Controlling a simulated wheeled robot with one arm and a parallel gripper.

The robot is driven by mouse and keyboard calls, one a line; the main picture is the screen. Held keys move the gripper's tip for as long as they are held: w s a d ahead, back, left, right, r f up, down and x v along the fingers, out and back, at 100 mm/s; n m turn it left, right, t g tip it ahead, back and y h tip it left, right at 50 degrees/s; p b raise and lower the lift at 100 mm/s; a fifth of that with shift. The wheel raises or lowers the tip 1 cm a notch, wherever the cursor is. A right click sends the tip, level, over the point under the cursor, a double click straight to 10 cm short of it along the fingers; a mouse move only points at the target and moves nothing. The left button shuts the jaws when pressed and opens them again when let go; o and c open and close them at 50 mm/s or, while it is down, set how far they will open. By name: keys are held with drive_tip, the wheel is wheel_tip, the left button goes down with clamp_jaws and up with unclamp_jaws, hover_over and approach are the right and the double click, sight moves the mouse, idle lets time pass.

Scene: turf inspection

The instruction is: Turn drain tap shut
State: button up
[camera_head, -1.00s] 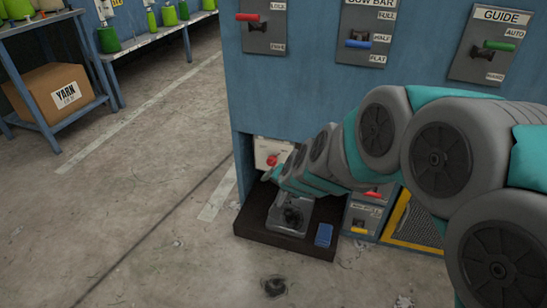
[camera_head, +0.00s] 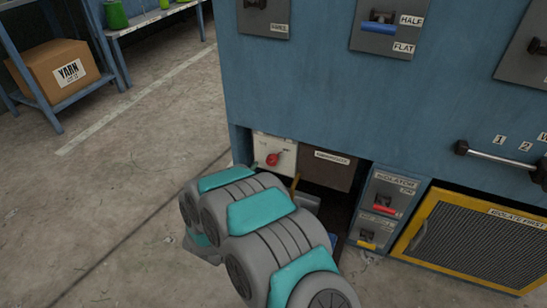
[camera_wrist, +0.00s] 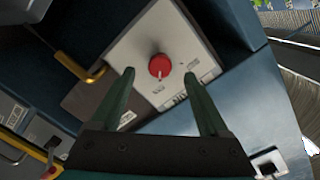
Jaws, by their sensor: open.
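A red round knob (camera_head: 272,159) sits on a white panel (camera_head: 262,148) low in the blue machine's recess. In the wrist view the knob (camera_wrist: 159,66) shows a pale pointer mark at its lower edge. A yellow-brown bent lever (camera_wrist: 95,74) is left of that panel; its tip also shows in the head view (camera_head: 296,184). The labels are too small to read, so I cannot tell which is the drain tap. My gripper (camera_wrist: 159,74) is open and empty, one finger on each side of the knob in the picture; contact is unclear. My arm hides it in the head view.
A dark box (camera_head: 332,169) stands right of the white panel. A grab bar (camera_head: 497,158) juts out above the grille. Open concrete floor (camera_head: 110,185) lies left.

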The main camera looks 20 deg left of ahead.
sight(270, 163)
drive_tip(key=shift+t, duration=0.4)
drive_tip(key=shift+w+d, duration=0.25)
drive_tip(key=shift+w, duration=1.65)
drive_tip(key=shift+w+d, duration=0.2)
drive_tip(key=shift+w, duration=1.7)
clamp_jaws()
